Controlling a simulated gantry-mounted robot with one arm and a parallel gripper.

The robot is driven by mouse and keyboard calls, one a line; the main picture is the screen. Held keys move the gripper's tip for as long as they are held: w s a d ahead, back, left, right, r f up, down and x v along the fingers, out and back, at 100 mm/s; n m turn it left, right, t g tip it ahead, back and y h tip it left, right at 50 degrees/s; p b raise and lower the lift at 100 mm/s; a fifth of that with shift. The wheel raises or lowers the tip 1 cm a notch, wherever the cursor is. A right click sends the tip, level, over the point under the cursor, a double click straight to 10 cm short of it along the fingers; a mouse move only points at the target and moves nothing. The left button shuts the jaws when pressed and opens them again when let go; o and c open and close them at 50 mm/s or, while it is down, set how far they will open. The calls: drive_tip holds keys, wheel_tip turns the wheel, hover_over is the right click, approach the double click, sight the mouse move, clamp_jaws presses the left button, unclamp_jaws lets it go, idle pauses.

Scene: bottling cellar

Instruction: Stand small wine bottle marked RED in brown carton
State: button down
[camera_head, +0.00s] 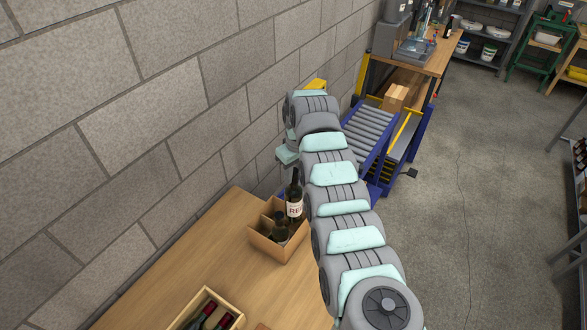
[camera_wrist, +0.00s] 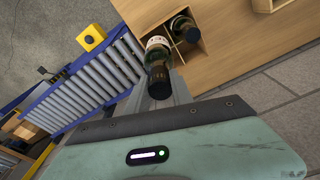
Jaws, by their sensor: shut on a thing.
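The small wine bottle (camera_head: 294,198) is dark, with a white label on which "RE" shows. It stands upright at the far right part of the brown carton (camera_head: 263,246). Its base is hidden, and I cannot tell whether it touches the carton floor. In the wrist view the bottle (camera_wrist: 157,72) points its dark cap at the camera, beside the carton's dividers (camera_wrist: 184,48). My gripper (camera_wrist: 170,90) is shut on this bottle; its fingers are mostly hidden. Another dark bottle (camera_head: 279,228) stands in a nearer compartment of the carton and shows in the wrist view too (camera_wrist: 185,27).
A wooden crate (camera_head: 232,311) with red-capped bottles lies at the table's near end. The wooden table (camera_head: 190,265) is bare between crate and carton. A block wall (camera_head: 150,120) runs along the left. A roller conveyor (camera_head: 370,130) with blue rails is beyond the table.

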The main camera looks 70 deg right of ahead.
sight(293, 190)
drive_tip(key=shift+f+b, duration=0.35)
drive_tip(key=shift+f, duration=1.2)
drive_tip(key=shift+f+b, duration=2.8)
drive_tip(key=shift+f, duration=1.8)
unclamp_jaws()
drive_tip(key=shift+r, duration=0.1)
drive_tip(key=shift+r+p, duration=1.85)
drive_tip(key=shift+r, duration=0.25)
drive_tip(key=shift+r+p, duration=0.8)
drive_tip(key=shift+r, duration=1.45)
